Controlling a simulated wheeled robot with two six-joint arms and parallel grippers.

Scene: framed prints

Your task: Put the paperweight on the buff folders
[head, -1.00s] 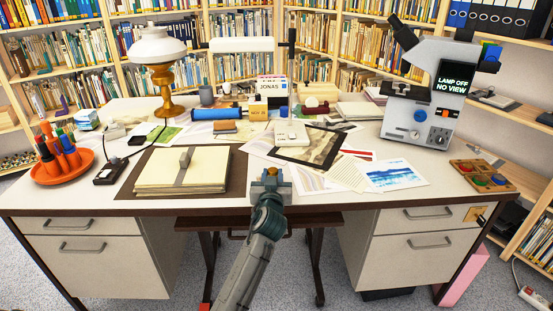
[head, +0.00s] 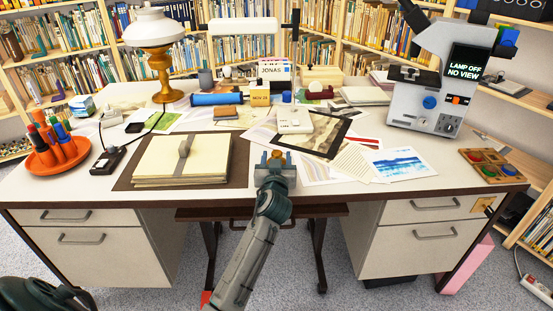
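The buff folders (head: 158,162) lie in a flat stack on a dark brown mat at the desk's left front. A narrow grey piece (head: 184,147) rests on top of them; I cannot tell for sure whether it is the paperweight. My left gripper (head: 277,158) is at the desk's front edge, to the right of the folders and apart from them. A small orange-brown patch shows at its fingertips; I cannot tell whether it is a held thing or part of the gripper. My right gripper is out of view.
Loose prints (head: 400,164) and a dark-framed print (head: 318,134) lie right of the folders. An orange pen tray (head: 52,164) and a brass lamp (head: 160,72) stand left, a microscope (head: 422,106) right. A bare strip of desk lies between the mat and the prints.

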